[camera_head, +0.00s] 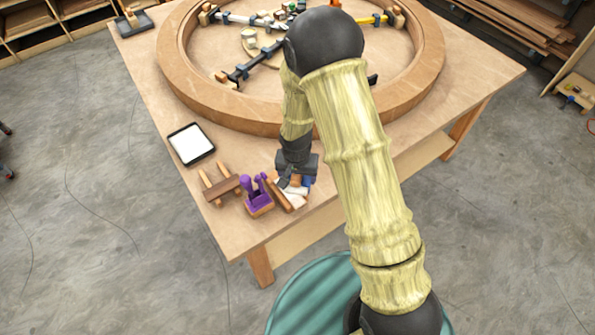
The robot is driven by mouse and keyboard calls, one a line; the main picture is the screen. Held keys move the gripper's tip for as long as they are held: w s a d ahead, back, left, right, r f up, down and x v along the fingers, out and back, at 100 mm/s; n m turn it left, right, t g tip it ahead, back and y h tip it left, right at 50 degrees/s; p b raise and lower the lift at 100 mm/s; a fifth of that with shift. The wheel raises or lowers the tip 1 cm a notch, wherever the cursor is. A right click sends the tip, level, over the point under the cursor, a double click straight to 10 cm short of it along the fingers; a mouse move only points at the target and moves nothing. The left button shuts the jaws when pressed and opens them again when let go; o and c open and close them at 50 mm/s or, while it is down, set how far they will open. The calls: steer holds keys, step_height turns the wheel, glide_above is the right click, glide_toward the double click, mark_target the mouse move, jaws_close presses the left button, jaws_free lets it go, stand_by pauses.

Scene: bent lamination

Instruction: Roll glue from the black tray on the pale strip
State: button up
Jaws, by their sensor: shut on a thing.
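A black tray (205,157) with a white fill lies near the left edge of the table. My gripper (296,184) is low over the near part of the table, to the right of that tray. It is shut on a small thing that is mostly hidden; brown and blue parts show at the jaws. White pieces (297,200) lie just below the jaws. I cannot make out the pale strip for sure.
A large wooden ring (190,88) with clamps inside fills the far part of the table (135,68). Purple-handled tools (256,192) and a wooden piece with two bars (219,186) lie left of my gripper. A dark tray (127,29) stands at the far left corner.

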mark_target(302, 183)
steer(key=shift+s+f+b, duration=0.1)
steer(key=shift+f+b, duration=1.3)
steer(key=shift+f, duration=0.95)
steer(key=shift+d+f, duration=0.15)
steer(key=shift+d, duration=0.2)
steer(key=shift+c, duration=0.4)
steer(key=shift+w+d, duration=0.35)
steer(key=shift+w+a, duration=0.15)
steer(key=shift+w, duration=0.05)
steer(key=shift+s+a, duration=0.1)
steer(key=shift+a, duration=0.2)
steer(key=r, duration=0.1)
steer(key=p, duration=0.1)
steer(key=s+r, duration=0.1)
steer(key=shift+a+r, duration=0.35)
steer(key=shift+w+d+r+p, duration=0.1)
steer(key=shift+d+r+p, duration=0.1)
steer(key=shift+r+p, duration=0.35)
steer(key=shift+a+r+p, duration=0.15)
steer(key=shift+r+p, duration=1.5)
steer(key=shift+r, duration=0.55)
